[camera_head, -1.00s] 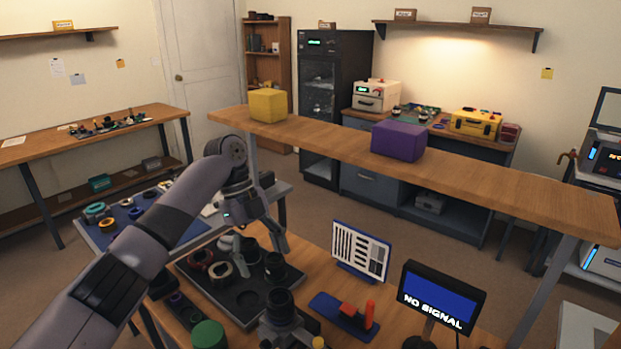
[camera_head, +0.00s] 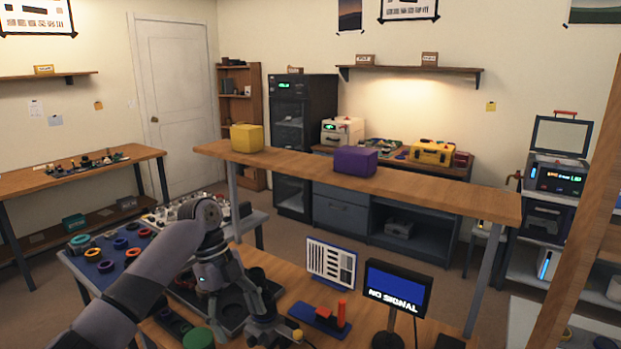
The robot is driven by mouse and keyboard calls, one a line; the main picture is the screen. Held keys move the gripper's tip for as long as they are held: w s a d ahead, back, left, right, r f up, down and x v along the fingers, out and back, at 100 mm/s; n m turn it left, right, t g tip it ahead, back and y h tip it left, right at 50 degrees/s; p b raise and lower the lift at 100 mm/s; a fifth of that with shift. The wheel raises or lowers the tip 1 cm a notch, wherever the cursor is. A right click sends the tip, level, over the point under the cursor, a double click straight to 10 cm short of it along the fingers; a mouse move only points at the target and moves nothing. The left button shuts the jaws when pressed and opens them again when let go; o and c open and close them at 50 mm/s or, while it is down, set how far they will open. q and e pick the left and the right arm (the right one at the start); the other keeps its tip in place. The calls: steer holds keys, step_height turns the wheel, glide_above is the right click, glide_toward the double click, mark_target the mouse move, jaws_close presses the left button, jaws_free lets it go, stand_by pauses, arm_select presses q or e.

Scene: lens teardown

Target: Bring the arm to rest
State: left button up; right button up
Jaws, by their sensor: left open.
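My left arm comes in from the lower left, and its gripper (camera_head: 247,292) hangs over the workbench (camera_head: 365,320), pointing down. Its fingers are apart and I see nothing held between them. Below and behind it is a black parts tray (camera_head: 232,317) with dark ring-shaped parts, partly hidden by the gripper. A dark device on a stand (camera_head: 272,328) is close by the fingertips; I cannot tell whether they touch. My right gripper is not in view.
A raised wooden shelf (camera_head: 300,167) carries a yellow block (camera_head: 247,138) and a purple block (camera_head: 356,161). A blue mat (camera_head: 112,251) with rings lies left.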

arm_select(q)
steer(key=s+d+f+n+t, duration=0.1)
steer(key=s+d+f+n, duration=0.3)
steer(key=s+f, duration=0.55)
steer(key=s+d+f+n+t, duration=0.2)
steer(key=s+f+n, duration=0.4)
steer(key=f, duration=0.6)
steer(key=s+a+r+n+t+y, duration=0.1)
steer(key=s+a+n+t+y, duration=0.1)
steer(key=s+a+n, duration=0.55)
steer(key=s+a+r+n+t+y, duration=0.1)
steer(key=s+a+n, duration=0.4)
steer(key=s, duration=0.5)
step_height(320, 180, down, 28)
steer(key=s+r+g, duration=0.1)
steer(key=s, duration=0.1)
steer(key=s+a+f+g, duration=0.1)
steer(key=s+a+f, duration=0.1)
steer(key=s+f, duration=1.3)
steer(key=shift+s+a+f, duration=0.2)
steer(key=shift+s+f, duration=0.1)
steer(key=shift+s, duration=0.4)
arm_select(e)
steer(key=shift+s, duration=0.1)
